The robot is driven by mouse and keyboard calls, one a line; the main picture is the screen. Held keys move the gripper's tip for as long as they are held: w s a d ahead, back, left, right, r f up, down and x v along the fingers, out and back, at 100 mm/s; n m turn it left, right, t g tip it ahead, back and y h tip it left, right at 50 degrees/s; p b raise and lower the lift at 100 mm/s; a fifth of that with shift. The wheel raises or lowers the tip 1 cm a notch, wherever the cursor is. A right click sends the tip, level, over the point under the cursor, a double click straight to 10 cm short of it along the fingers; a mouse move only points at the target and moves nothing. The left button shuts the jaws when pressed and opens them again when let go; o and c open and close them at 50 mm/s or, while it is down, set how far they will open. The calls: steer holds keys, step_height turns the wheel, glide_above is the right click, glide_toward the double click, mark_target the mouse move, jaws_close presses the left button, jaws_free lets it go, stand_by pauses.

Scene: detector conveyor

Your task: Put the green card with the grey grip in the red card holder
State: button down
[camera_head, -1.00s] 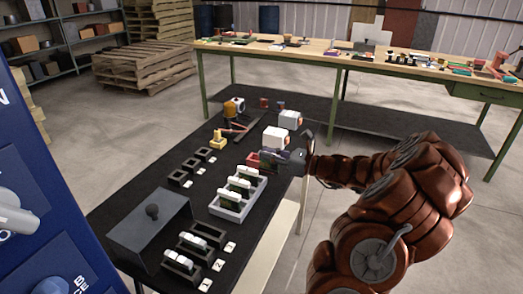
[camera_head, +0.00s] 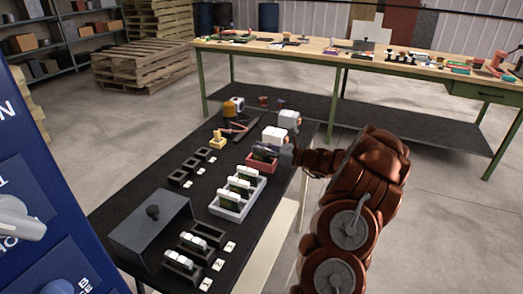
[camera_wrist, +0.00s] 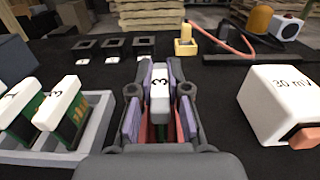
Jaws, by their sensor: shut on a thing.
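My gripper (camera_wrist: 160,105) is shut on a green card (camera_wrist: 161,131) with a pale, whitish-grey grip (camera_wrist: 160,88) marked 3. The card stands upright between the fingers. In the head view my gripper (camera_head: 267,151) is over the red card holder (camera_head: 261,167), on the black-topped table right behind the light grey tray. In the wrist view, red shows on both sides of the card, low between the fingers. The card's lower edge is hidden, so I cannot tell how deep it sits in the holder.
A light grey tray (camera_head: 228,212) holds several pale-gripped green cards, just in front of the red holder. A white box marked 30 mV (camera_wrist: 281,98) stands close on the right in the wrist view. Empty black frames (camera_head: 174,180) and a dark grey box (camera_head: 135,240) lie left.

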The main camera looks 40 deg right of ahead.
steer(key=shift+f, duration=0.4)
steer(key=c, duration=1.1)
jaws_free()
steer(key=shift+f, duration=0.1)
steer(key=shift+c, duration=0.2)
